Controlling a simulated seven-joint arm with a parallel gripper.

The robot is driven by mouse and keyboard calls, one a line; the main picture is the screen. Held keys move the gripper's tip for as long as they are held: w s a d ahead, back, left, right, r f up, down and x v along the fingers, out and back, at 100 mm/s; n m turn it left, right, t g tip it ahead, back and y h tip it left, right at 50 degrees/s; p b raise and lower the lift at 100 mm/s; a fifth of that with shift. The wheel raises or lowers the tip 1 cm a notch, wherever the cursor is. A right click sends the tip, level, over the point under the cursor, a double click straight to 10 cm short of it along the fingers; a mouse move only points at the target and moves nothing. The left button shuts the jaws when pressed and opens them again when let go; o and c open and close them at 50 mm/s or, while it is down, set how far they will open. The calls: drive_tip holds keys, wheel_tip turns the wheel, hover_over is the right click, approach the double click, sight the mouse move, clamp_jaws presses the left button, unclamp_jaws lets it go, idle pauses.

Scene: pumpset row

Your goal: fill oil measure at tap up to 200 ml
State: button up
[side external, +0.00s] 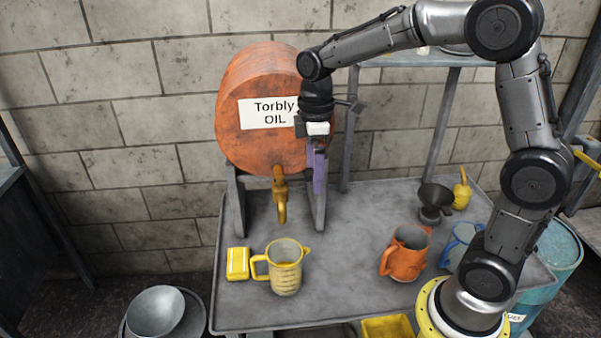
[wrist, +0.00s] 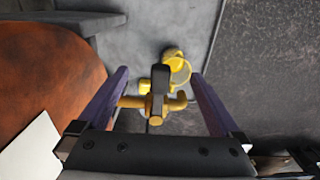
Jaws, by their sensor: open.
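The yellow oil measure (side external: 286,279) stands upright on the metal table, with its handle to the left and dark marks on its wall. It also shows in the wrist view (wrist: 180,68). The brass tap (side external: 280,196) sticks out low from the orange "Torbly OIL" drum (side external: 245,145). I see no oil stream; the oil level cannot be made out. My gripper (side external: 319,188) is open and empty, pointing down in front of the drum, above and right of the tap. In the wrist view the tap (wrist: 158,92) appears between its purple fingers (wrist: 160,75).
A yellow block (side external: 237,264) lies left of the measure. An orange jug (side external: 405,254), a blue jug (side external: 459,245), a dark funnel (side external: 435,202) and a yellow oil can (side external: 462,188) stand to the right. A grey bowl (side external: 156,311) is at lower left, off the table. The table (side external: 340,270) between measure and orange jug is clear.

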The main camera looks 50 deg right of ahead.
drive_tip(key=shift+r, duration=0.1)
drive_tip(key=shift+r, duration=2.9)
drive_tip(key=shift+r, duration=0.15)
drive_tip(key=s+a+r+m+t, duration=0.1)
drive_tip(key=s+r+t, duration=0.15)
drive_tip(key=s, duration=0.25)
drive_tip(key=s+a+r+t, duration=0.1)
drive_tip(key=s+r, duration=0.2)
drive_tip(key=s, duration=0.3)
drive_tip(key=s+f+m+t, duration=0.2)
drive_tip(key=s+f+m, duration=0.4)
drive_tip(key=s+m, duration=0.2)
drive_tip(key=shift+s+f, duration=0.4)
drive_tip(key=shift+s, duration=0.35)
